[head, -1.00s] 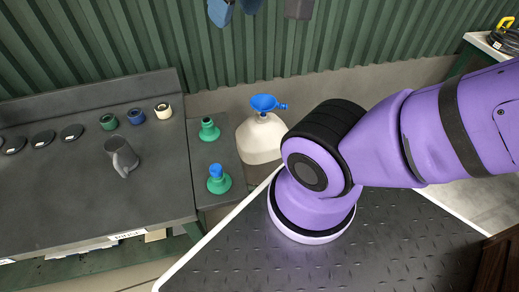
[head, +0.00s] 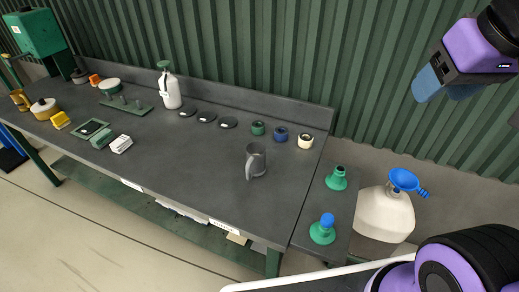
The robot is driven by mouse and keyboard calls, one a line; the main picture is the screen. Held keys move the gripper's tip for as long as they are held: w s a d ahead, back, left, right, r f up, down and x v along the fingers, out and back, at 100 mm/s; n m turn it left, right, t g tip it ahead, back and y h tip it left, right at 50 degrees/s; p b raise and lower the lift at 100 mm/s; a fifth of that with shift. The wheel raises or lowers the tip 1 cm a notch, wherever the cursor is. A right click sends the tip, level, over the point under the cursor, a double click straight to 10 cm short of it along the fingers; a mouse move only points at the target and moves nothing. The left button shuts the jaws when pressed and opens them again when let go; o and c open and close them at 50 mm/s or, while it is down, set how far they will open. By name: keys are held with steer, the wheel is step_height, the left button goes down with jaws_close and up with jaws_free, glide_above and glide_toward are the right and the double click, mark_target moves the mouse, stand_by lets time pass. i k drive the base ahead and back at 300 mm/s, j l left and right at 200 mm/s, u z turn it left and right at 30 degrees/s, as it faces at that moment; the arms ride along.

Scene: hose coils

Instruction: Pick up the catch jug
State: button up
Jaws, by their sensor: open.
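A dark grey jug with a handle, which I take to be the catch jug (head: 257,161), stands upright on the grey workbench (head: 190,170) near its right end. Its handle points toward the front left. My gripper (head: 443,92) is high at the upper right, with blue fingertips pointing down. It is open and empty, well to the right of the jug and apart from it.
Green, blue and cream rings (head: 281,133) lie behind the jug. Right of the bench are two green cone-shaped fittings (head: 322,230) and a large white container (head: 384,213) with a blue funnel (head: 404,180). A white spray bottle (head: 170,90) stands farther left.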

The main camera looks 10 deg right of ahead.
mark_target(255, 151)
steer(key=k+l+z, duration=0.15)
steer(key=k+z, duration=0.15)
steer(key=k, duration=0.35)
steer(key=i+j+z, duration=0.1)
steer(key=z, duration=0.35)
steer(key=j+z, duration=0.3)
steer(key=z, duration=0.15)
steer(key=j+z, duration=0.25)
steer(key=z, duration=0.2)
steer(key=j, duration=1.4)
